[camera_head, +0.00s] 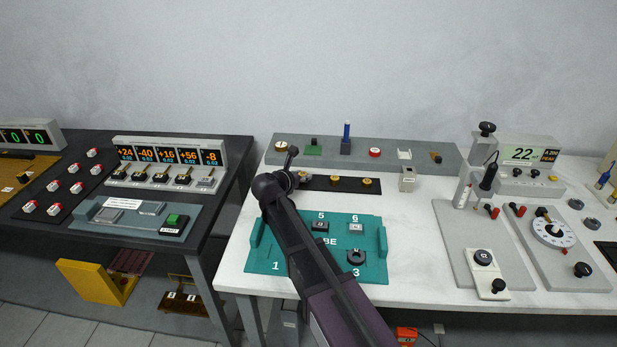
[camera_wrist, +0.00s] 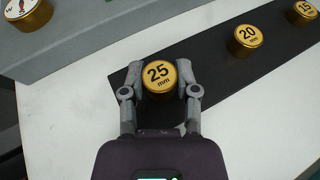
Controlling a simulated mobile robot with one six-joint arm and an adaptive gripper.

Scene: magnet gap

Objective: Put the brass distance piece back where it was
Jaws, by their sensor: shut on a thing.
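A brass distance piece marked "25 mm" (camera_wrist: 159,76) is between the two fingers of my gripper (camera_wrist: 160,82) in the wrist view. The fingers are shut on its sides. The piece is upright over the left end of a black strip (camera_wrist: 215,90); I cannot tell whether it rests on the strip or is just above it. Brass pieces marked "20 mm" (camera_wrist: 246,38) and "15 mm" (camera_wrist: 304,12) stand in line on the strip to the right. In the head view my gripper (camera_head: 293,172) is at the strip's left end, and my arm hides part of it.
A grey raised shelf (camera_head: 330,146) with small items runs behind the strip. A teal tray (camera_head: 375,225) with numbered places lies in front, partly behind my arm. A small beige block (camera_head: 407,178) stands right of the strip.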

